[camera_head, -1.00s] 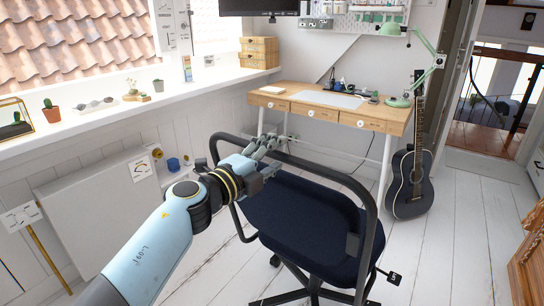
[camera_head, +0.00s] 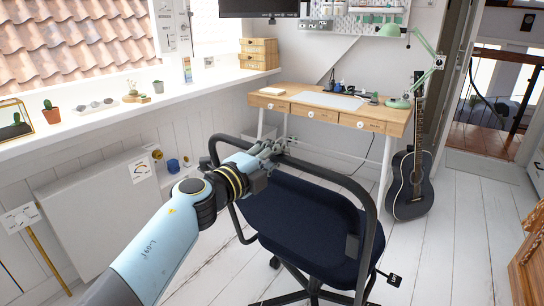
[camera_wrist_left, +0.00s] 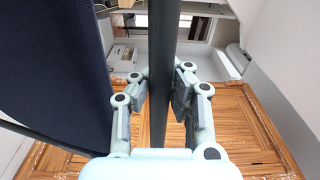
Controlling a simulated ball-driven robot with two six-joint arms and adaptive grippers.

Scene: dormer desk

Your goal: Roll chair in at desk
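The chair has a dark blue seat (camera_head: 302,222) and a black tubular frame (camera_head: 340,180). It stands on the floor in front of the desk (camera_head: 262,99), at an angle, with clear floor between them. My left gripper (camera_head: 272,150) is at the top bar of the chair's frame. The dark blue chair fabric (camera_wrist_left: 55,70) fills the left of that view. My right gripper is out of view.
A black guitar (camera_head: 411,180) leans by the desk's right leg. A white panel (camera_head: 95,205) and the shelf (camera_head: 130,107) line the left wall. A wooden cabinet (camera_head: 530,262) is at the right edge. White floor (camera_head: 455,225) is free right of the chair.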

